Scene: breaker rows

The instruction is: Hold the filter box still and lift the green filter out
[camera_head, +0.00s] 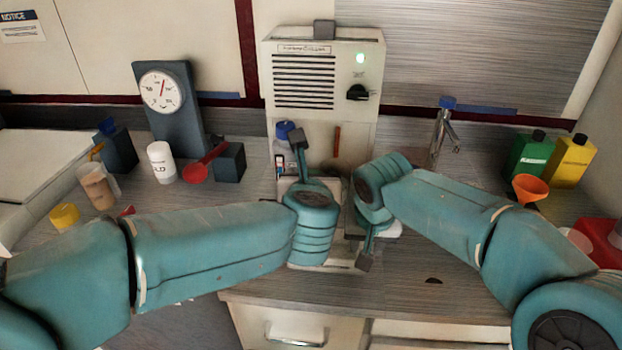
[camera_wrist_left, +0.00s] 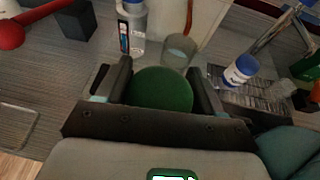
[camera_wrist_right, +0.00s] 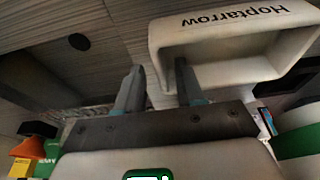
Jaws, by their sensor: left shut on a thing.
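The green filter (camera_wrist_left: 163,90) is a round green disc between the fingers of my left gripper (camera_wrist_left: 163,92) in the left wrist view. That gripper is shut on it. My left gripper hides it in the head view. The filter box is a white open box (camera_wrist_right: 225,25) lettered "Hoptarrow" in the right wrist view. My right gripper (camera_wrist_right: 158,90) has its fingers apart at the box's near corner, one on each side of the wall; I cannot tell whether they touch it. In the head view my arms largely cover the box. Whether the filter is clear of the box is hidden.
A tall white machine (camera_head: 320,110) with a lit green lamp stands behind my grippers. A tap (camera_head: 440,135), green and yellow bottles (camera_head: 572,162) and an orange funnel (camera_head: 530,186) stand right.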

